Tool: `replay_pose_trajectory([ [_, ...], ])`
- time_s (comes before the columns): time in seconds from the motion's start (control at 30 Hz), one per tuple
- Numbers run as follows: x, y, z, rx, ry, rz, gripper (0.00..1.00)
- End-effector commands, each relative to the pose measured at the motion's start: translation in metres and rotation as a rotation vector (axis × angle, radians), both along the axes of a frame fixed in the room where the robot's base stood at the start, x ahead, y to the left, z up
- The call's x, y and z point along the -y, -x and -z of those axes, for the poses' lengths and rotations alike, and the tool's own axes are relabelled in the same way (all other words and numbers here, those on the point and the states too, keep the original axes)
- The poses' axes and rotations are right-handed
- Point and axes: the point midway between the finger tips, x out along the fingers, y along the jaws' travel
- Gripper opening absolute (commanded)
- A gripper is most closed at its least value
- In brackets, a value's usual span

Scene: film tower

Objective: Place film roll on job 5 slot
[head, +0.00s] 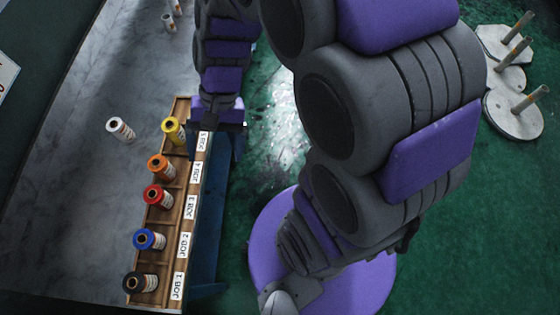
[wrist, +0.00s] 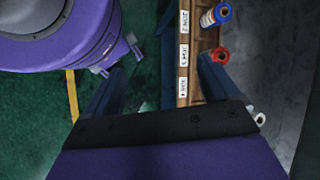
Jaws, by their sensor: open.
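A wooden rack (head: 178,107) runs along the table edge with labels JOB 1 to JOB 4 readable. The label at its far end (head: 203,141) is too small to read surely. A yellow film roll (head: 173,131) stands at that far end. A white film roll (head: 121,129) stands on the table left of the rack. My gripper (head: 226,148) is open and empty, at the right side of the rack's far end. In the wrist view its fingers (wrist: 158,82) are spread, the right one overlapping the rack; a white roll (wrist: 260,119) shows partly behind the gripper.
Orange (head: 159,167), red (head: 156,196), blue (head: 149,239) and black (head: 140,283) rolls stand along the rack. The grey table (head: 70,200) is mostly clear to the left. Round stands with upright posts (head: 514,114) are on the green floor at far right.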

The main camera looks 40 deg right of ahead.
Motion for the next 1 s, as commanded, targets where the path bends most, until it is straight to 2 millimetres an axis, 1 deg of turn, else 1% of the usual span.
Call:
replay_pose_trajectory([
  [0.03, 0.005, 0.015, -0.005, 0.030, 0.032, -0.047, 0.89],
  [0.2, 0.029, 0.057, -0.015, 0.117, 0.144, -0.207, 0.89],
  [0.3, 0.044, 0.078, -0.019, 0.163, 0.209, -0.291, 0.89],
  [0.4, 0.058, 0.096, -0.022, 0.198, 0.264, -0.359, 0.89],
  [0.5, 0.069, 0.108, -0.024, 0.222, 0.304, -0.408, 0.89],
  [0.6, 0.075, 0.115, -0.024, 0.234, 0.326, -0.435, 0.89],
  [0.7, 0.078, 0.117, -0.025, 0.239, 0.337, -0.446, 0.89],
  [1.0, 0.078, 0.117, -0.025, 0.240, 0.336, -0.446, 0.89],
])
